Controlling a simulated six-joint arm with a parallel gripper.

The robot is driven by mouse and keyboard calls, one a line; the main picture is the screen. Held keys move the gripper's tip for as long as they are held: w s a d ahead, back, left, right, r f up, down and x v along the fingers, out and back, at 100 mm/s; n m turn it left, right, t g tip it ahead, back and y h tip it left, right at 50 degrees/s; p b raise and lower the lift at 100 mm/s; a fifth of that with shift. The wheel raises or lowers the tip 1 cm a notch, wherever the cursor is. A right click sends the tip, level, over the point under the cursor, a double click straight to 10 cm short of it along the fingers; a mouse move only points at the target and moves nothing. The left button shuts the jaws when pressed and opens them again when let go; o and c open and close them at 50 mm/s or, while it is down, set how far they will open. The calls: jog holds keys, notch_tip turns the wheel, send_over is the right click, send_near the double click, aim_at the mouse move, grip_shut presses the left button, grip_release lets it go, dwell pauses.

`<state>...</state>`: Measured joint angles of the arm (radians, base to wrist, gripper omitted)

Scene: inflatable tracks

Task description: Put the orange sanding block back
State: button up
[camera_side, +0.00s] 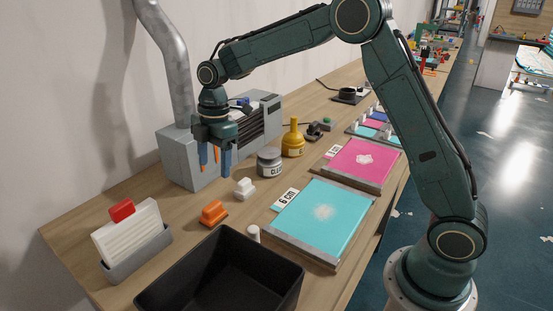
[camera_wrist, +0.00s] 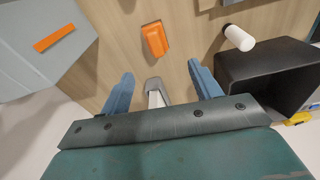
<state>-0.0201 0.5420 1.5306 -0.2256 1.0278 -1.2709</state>
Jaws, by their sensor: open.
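The orange sanding block (camera_side: 213,213) lies on the wooden bench, between the black bin and the white block. It also shows in the wrist view (camera_wrist: 155,40), beyond my fingertips, with nothing touching it. My gripper (camera_side: 215,163) hangs above the bench in front of the grey machine, fingers pointing down. In the wrist view its two blue fingers (camera_wrist: 162,88) are spread apart. A pale grey-and-white thing (camera_wrist: 156,93) shows between them, mostly hidden by the gripper body; I cannot tell what it is.
A black bin (camera_side: 165,303) stands at the front edge. A grey rack (camera_side: 138,262) holds white sheets and a red piece. A white block (camera_side: 244,188), grey jar (camera_side: 270,162), yellow bottle (camera_side: 293,138), turquoise board (camera_side: 345,208) and pink board (camera_side: 350,172) stand nearby. The grey machine (camera_side: 178,160) is close behind.

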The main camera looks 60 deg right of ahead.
jog(key=s+d+r+m+t, duration=0.2)
jog(key=s+r+m, duration=0.6)
jog(key=s+r, duration=0.55)
jog(key=s+d+f+m+t, duration=0.1)
jog(key=s+m, duration=0.3)
jog(key=s, duration=0.5)
jog(key=s+d+f+m+t+h, duration=0.1)
jog(key=s+m, duration=0.4)
jog(key=s, duration=0.5)
jog(key=shift+s+d+f+t, duration=0.15)
jog(key=shift+d+f+t, duration=0.2)
jog(key=shift+t, duration=0.25)
